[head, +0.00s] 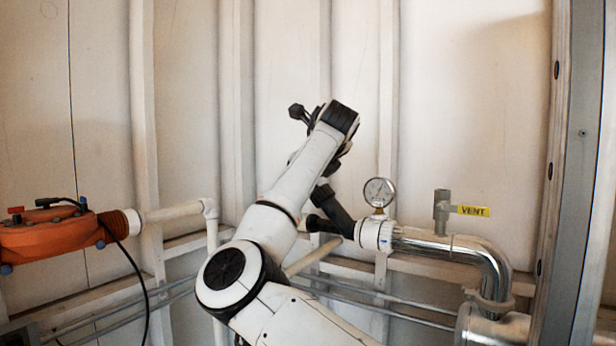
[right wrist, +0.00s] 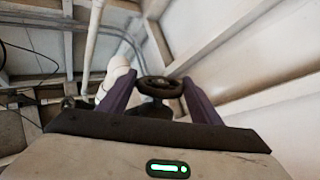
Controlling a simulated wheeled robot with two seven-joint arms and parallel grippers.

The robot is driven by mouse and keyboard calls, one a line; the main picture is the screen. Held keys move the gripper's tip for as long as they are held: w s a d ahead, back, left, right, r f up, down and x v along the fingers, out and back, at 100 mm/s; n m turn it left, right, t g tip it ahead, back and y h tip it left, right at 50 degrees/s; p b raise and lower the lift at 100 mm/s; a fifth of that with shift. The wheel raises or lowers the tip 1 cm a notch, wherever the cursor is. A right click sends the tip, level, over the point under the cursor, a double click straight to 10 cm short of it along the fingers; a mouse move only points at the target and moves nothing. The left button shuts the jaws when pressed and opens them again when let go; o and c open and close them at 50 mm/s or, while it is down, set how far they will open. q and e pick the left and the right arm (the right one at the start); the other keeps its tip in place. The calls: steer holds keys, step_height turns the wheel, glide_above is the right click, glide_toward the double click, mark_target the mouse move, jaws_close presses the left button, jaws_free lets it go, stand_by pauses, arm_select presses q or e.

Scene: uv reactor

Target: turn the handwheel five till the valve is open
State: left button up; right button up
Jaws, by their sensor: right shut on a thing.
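The handwheel (right wrist: 160,84), a dark round wheel, sits between the two purple fingers of my right gripper (right wrist: 156,86) in the right wrist view. The gripper is shut on its rim. Behind the wheel is a pale rounded pipe part (right wrist: 118,72). In the head view my right arm stands in the middle and hides most of its gripper and the handwheel. A dark valve body (head: 342,216) shows beside the arm, joined to the pipe on the right. I cannot read any number on the wheel. My left gripper is not in view.
A pressure gauge (head: 379,192) stands on the shiny pipe (head: 450,245), with a yellow VENT tag (head: 473,211) to its right. An orange unit (head: 50,237) with a black cable is at the left. Pale wall ribs and rails run behind. A metal post (head: 573,180) stands at the right.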

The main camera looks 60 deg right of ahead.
steer(key=y, duration=0.1)
steer(key=n+y+p, duration=0.1)
steer(key=y, duration=0.1)
steer(key=shift+d+r+t, duration=0.1)
steer(key=shift+r+t, duration=0.15)
steer(key=shift+t, duration=0.15)
steer(key=n+y+p, duration=0.1)
steer(key=y+p, duration=0.2)
steer(key=shift+s+r, duration=0.1)
steer(key=shift+r, duration=0.05)
steer(key=n+y+p, duration=0.1)
steer(key=y+p, duration=0.2)
steer(key=p, duration=0.1)
steer(key=shift+d+r, duration=0.1)
steer(key=y+p, duration=0.2)
steer(key=p, duration=0.1)
steer(key=shift+f+n, duration=0.2)
steer(key=shift+n, duration=0.2)
steer(key=shift+y+p, duration=0.4)
steer(key=shift+p, duration=0.55)
steer(key=shift+f+p, duration=0.15)
steer(key=shift+p, duration=0.35)
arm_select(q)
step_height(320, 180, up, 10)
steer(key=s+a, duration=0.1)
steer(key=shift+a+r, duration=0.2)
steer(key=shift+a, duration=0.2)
arm_select(e)
steer(key=shift+f+y, duration=0.15)
steer(key=shift+y, duration=0.25)
